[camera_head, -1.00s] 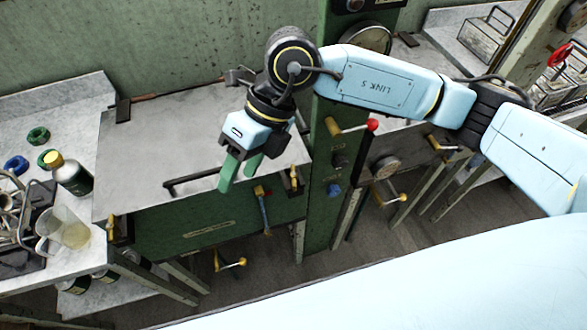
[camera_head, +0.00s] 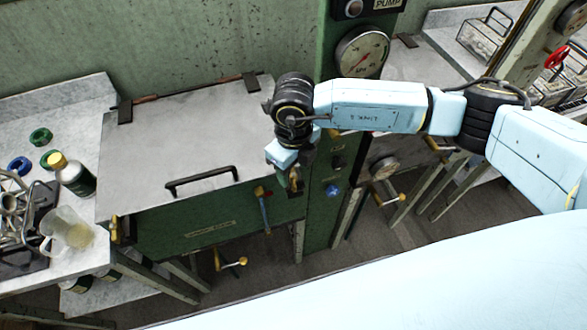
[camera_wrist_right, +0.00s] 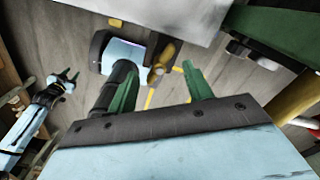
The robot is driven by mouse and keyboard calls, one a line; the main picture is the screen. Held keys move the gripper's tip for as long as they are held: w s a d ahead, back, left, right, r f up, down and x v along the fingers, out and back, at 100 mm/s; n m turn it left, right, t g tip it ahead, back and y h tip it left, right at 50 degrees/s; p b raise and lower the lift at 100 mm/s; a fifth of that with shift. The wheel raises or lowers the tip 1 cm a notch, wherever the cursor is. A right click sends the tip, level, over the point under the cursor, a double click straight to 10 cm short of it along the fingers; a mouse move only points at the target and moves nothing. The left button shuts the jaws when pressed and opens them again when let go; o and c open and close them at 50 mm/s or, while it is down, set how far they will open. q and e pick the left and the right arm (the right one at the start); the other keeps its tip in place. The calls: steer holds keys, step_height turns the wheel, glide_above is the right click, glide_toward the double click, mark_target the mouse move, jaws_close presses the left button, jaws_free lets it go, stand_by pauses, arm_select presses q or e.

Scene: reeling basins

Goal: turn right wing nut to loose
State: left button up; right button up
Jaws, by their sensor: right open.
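The covered basin (camera_head: 200,125) has a grey lid and a green front. The right wing nut (camera_head: 295,181), brass, sits at the front right corner of the basin, partly hidden by my right gripper. My right gripper (camera_head: 288,178) is at this corner, pointing down. In the right wrist view its green fingers (camera_wrist_right: 160,84) are apart with nothing gripped. A brass piece (camera_wrist_right: 162,58) shows beyond and between them; I cannot tell whether the fingers straddle it. The left wing nut (camera_head: 115,230) is at the front left corner. My left gripper (camera_wrist_right: 66,75) shows small at the left, fingertips apart.
A green post (camera_head: 322,215) with knobs and a gauge (camera_head: 362,51) stands just right of my right gripper. A black lid handle (camera_head: 202,181) and a hanging blue-and-brass lever (camera_head: 263,210) are nearby. A jug (camera_head: 68,232) and bottle (camera_head: 73,176) stand on the left bench.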

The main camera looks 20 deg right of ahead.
steer(key=shift+f, duration=1.05)
jaws_close()
steer(key=c, duration=1.1)
jaws_free()
steer(key=shift+w+f+n+b, duration=0.1)
steer(key=shift+f+n+b, duration=0.1)
steer(key=shift+n+b, duration=0.65)
steer(key=shift+o, duration=0.7)
steer(key=shift+r+n+b, duration=0.1)
steer(key=shift+n+b, duration=0.45)
steer(key=shift+n, duration=0.1)
steer(key=shift+o, duration=0.2)
steer(key=shift+r, duration=0.1)
